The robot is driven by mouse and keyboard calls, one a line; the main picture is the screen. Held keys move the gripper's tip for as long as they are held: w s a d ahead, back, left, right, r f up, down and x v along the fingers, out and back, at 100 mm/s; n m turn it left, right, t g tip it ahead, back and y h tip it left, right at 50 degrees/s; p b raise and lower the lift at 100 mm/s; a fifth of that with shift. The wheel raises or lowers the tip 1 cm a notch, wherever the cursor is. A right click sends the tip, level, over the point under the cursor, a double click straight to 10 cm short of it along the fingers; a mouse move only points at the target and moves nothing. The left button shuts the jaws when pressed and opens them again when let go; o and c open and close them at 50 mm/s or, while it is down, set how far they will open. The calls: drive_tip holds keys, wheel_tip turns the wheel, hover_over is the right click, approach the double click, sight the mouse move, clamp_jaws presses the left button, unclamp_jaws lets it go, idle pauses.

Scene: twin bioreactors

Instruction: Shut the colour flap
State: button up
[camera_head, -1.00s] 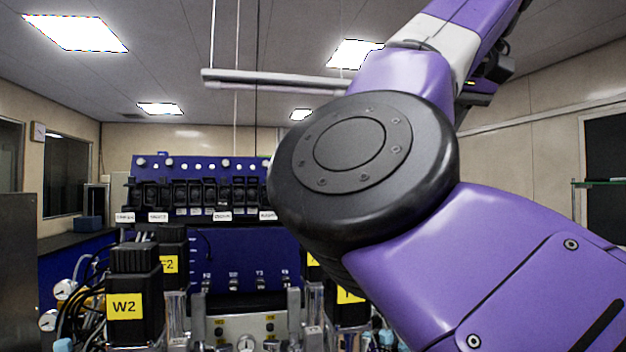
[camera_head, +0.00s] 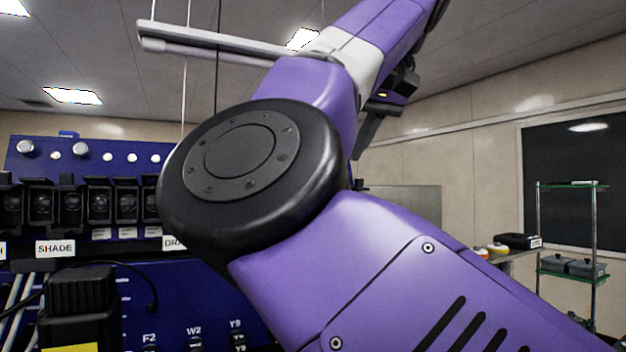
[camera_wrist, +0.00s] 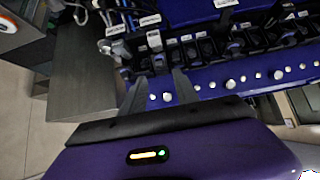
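A blue panel (camera_head: 100,165) with a row of black flap housings (camera_head: 85,203) stands at the left in the head view. White labels hang below them; one reads SHADE (camera_head: 55,249), another is cut off by my arm. I cannot make out a label that reads colour, so I cannot tell which flap it is. The wrist view also shows the row of housings (camera_wrist: 205,50), turned over, with small unreadable labels. My gripper (camera_wrist: 158,76) is open and empty there, its two fingers apart in front of the panel's edge. I cannot tell whether they touch it.
White knobs (camera_head: 80,149) line the panel's top. A black-capped bottle (camera_head: 82,305) stands low in front. My arm hides the panel's right part. A rack with glass shelves (camera_head: 568,270) and a side table (camera_head: 505,256) stand at right. A grey cabinet (camera_wrist: 75,85) shows at left in the wrist view.

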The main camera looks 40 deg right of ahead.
drive_tip(key=shift+p+x, duration=1.05)
drive_tip(key=shift+x, duration=2.75)
clamp_jaws()
